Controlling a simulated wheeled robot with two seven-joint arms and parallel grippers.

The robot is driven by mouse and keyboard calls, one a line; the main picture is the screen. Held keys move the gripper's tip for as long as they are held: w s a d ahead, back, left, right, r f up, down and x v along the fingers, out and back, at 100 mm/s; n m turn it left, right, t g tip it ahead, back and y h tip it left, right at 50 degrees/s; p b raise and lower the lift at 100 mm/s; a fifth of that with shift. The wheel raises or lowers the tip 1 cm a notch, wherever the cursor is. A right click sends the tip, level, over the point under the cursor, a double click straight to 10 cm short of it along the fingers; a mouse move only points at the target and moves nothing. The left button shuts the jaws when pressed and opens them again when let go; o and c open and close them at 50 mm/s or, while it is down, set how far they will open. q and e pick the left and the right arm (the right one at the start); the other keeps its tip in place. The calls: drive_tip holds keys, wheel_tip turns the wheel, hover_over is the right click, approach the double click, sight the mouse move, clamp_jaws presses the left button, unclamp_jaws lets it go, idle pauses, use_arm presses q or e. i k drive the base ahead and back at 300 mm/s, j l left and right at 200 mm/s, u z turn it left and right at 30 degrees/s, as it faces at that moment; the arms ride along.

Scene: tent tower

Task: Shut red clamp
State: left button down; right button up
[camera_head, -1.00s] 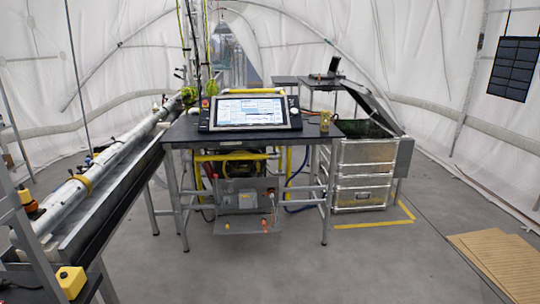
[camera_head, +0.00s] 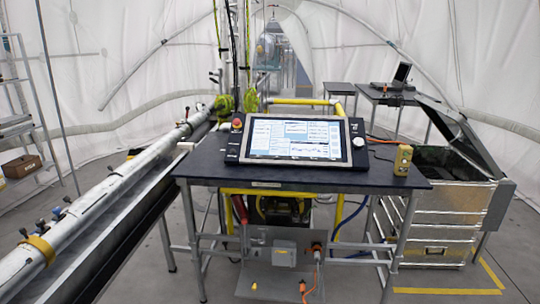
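I cannot make out a red clamp for certain. A small red part (camera_head: 240,209) shows under the table's left side, too small to tell what it is. A long metal pipe (camera_head: 110,190) runs along the left, with a yellow band (camera_head: 40,249) around it near the lower left and several small dark fittings on top. Neither of my grippers is in view.
A dark table (camera_head: 215,172) with a tilted screen console (camera_head: 296,142) and a small yellow device (camera_head: 403,160) stands ahead. An open metal crate (camera_head: 432,217) stands right, by yellow floor tape (camera_head: 447,291). A cardboard box (camera_head: 22,166) lies far left.

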sight(189, 124)
drive_tip(key=i+l+u, duration=0.1)
drive_tip(key=i+u, duration=0.2)
drive_tip(key=i, duration=0.25)
drive_tip(key=i+l+u, duration=0.2)
drive_tip(key=i+u, duration=0.15)
drive_tip(key=i, duration=0.2)
drive_tip(key=i+l+u, duration=0.3)
drive_tip(key=i, duration=0.2)
